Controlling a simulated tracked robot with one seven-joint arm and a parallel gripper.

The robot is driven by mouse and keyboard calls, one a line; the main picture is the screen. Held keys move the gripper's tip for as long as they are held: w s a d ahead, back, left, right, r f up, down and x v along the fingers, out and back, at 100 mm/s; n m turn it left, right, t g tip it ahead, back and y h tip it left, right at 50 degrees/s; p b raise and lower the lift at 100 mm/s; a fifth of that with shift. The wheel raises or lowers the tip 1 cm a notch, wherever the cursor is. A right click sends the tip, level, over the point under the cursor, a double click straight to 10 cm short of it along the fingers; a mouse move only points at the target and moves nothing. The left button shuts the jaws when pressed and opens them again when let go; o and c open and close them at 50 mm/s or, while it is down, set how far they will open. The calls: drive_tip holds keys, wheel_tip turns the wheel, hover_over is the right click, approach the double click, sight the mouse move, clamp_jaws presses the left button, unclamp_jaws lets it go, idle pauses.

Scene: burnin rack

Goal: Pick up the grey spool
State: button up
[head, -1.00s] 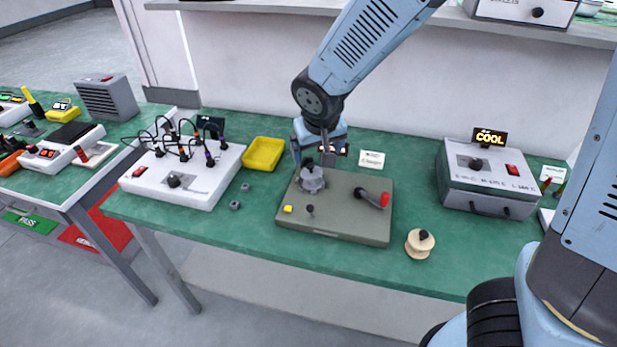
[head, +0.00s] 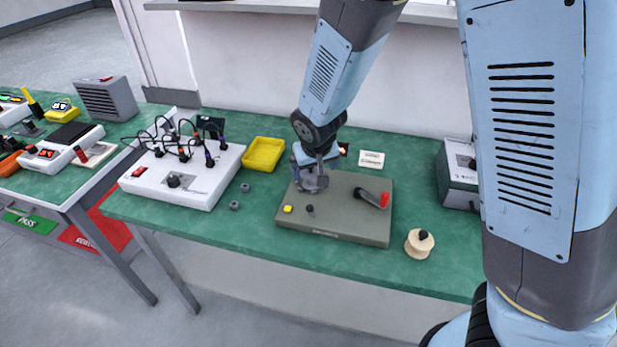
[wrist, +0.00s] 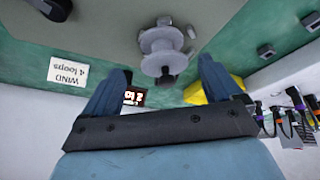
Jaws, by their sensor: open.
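The grey spool (wrist: 163,42) shows in the wrist view ahead of my fingers, with its flanges and a small dark knob beside it. It stands at the back left of the grey-brown base plate (head: 345,232). My gripper (wrist: 165,66) is open, with one blue-grey finger to each side of the spool's line and no finger seen touching it. In the head view my gripper (head: 312,182) is over the spool's place and largely hides it, so the gap between them cannot be told.
A yellow tray (head: 263,154) and a white box with cables (head: 185,178) are left. A label card (head: 371,160) lies behind.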

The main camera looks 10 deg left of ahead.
sight(312, 172)
drive_tip(key=shift+a+x, duration=0.15)
drive_tip(key=shift+x, duration=1)
drive_tip(key=shift+a+x, duration=0.1)
drive_tip(key=shift+x, duration=1.05)
drive_tip(key=shift+r, duration=0.1)
drive_tip(key=shift+c, duration=0.4)
drive_tip(key=c, duration=1.1)
wheel_tip(312, 172, up, 4)
drive_tip(key=shift+s+f, duration=0.15)
drive_tip(key=shift+f, duration=0.05)
drive_tip(key=s+d+r, duration=0.3)
drive_tip(key=s+r, duration=0.6)
drive_tip(key=s, duration=0.4)
drive_tip(key=shift+s+d+r, duration=0.15)
drive_tip(key=shift+d+r, duration=0.05)
